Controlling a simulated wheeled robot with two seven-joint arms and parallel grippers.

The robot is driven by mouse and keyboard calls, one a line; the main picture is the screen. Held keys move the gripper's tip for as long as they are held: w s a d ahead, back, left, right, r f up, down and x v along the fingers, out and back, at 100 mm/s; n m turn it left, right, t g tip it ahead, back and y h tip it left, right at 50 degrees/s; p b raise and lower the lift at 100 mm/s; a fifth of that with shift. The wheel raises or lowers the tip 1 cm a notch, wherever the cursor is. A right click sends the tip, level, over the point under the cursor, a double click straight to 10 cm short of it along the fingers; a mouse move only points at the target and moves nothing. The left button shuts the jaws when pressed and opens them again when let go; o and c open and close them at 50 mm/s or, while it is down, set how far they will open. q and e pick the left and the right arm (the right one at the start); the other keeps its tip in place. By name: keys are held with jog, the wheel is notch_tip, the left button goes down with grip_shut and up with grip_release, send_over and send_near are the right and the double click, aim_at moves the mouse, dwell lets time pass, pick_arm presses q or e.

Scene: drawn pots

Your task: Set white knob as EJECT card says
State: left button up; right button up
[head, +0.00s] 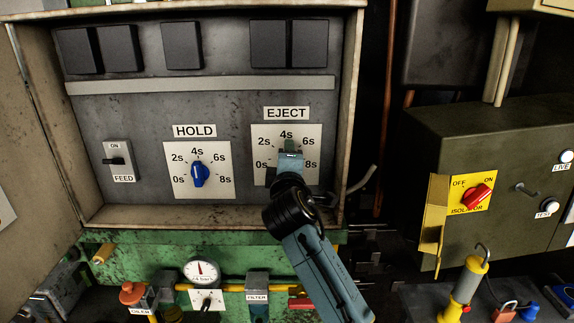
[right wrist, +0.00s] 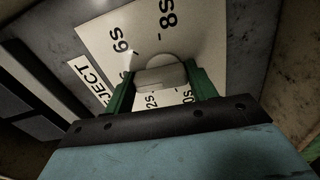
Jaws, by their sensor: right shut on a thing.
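The white knob (right wrist: 160,74) sits on the white EJECT dial plate (head: 260,137), marked 0s to 8s. My right gripper (head: 290,160) reaches the knob from the front and below. In the right wrist view, its green fingers (right wrist: 162,86) are shut on the knob, one on each side. In the head view the gripper hides most of the knob and the middle of the dial, so I cannot tell which mark it points at. The EJECT label (head: 286,113) is above the plate. I see no separate card with a written setting. My left gripper is not in view.
The HOLD dial with its blue knob (head: 200,175) is left of the EJECT dial; a FEED switch (head: 115,161) is further left. The cabinet's raised frame (head: 347,120) runs close on the right. A grey box with a red ISOLATOR switch (head: 477,196) stands right. Gauge (head: 202,272) below.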

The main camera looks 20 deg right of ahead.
jog(key=shift+d+f+m+b, duration=0.1)
jog(key=shift+m+b, duration=0.55)
jog(key=shift+m, duration=1.5)
jog(key=shift+d+f+m+b, duration=0.1)
jog(key=shift+m+b, duration=0.5)
jog(key=shift+m, duration=1.55)
jog(key=o, duration=1)
jog(key=shift+s+a, duration=0.1)
jog(key=p+v, duration=0.3)
jog(key=v, duration=1)
jog(key=shift+s+r, duration=0.1)
jog(key=shift+s, duration=0.05)
